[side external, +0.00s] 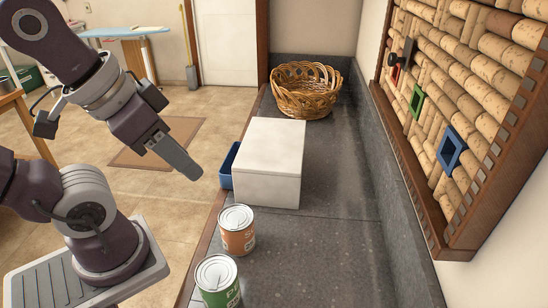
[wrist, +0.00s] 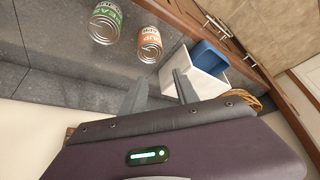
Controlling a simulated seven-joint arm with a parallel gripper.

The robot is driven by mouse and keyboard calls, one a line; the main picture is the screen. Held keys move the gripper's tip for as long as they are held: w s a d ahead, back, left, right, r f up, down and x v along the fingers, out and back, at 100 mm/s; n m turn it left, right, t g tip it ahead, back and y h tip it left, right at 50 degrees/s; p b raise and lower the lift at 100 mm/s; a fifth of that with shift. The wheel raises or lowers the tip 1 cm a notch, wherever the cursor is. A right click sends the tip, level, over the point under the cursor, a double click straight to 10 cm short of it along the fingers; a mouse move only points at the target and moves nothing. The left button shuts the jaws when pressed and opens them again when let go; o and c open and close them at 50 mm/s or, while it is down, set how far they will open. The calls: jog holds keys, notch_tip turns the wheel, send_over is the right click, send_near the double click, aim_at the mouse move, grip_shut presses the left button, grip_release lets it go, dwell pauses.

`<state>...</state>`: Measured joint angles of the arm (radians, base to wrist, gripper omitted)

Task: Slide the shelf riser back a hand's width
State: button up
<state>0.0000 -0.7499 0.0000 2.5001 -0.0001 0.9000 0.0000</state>
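The shelf riser appears to be the white block (side external: 268,165), standing on the dark stone counter (side external: 330,225). In the wrist view the white riser (wrist: 193,72) is at upper right, partly behind a finger. My gripper (side external: 185,163) is in the air to the left of the riser, apart from it, with the floor behind it in the picture. In the wrist view my gripper (wrist: 158,88) has its two fingers spread with nothing between them.
A blue bin (side external: 228,168) is beside the riser's left side. An orange-labelled can (side external: 237,234) and a green-labelled can (side external: 219,284) stand in front. A wicker basket (side external: 306,93) is behind, with some counter between. A cork board (side external: 465,105) hangs at right.

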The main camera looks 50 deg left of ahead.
dwell(0.3)
jog(key=shift+c, duration=1.2)
jog(key=w+a, duration=0.1)
jog(key=w+a+r+m+g, duration=0.1)
jog(key=w, duration=0.1)
jog(key=w+a+m, duration=0.1)
jog(key=w, duration=0.1)
jog(key=shift+w+a+r+g+y, duration=0.1)
jog(key=shift+w+r+g+y, duration=0.05)
jog(key=shift+r+g+y, duration=0.2)
grip_shut()
jog(key=w+a+f+m+g, duration=0.25)
jog(key=w+a, duration=0.25)
jog(key=a, duration=0.3)
jog(key=w+a+f+m+g, duration=0.1)
jog(key=w+a+m, duration=0.3)
jog(key=w+a, duration=0.3)
notch_tip(320, 180, down, 10)
jog(key=w+d, duration=0.1)
jog(key=d, duration=0.1)
jog(key=shift+w, duration=0.25)
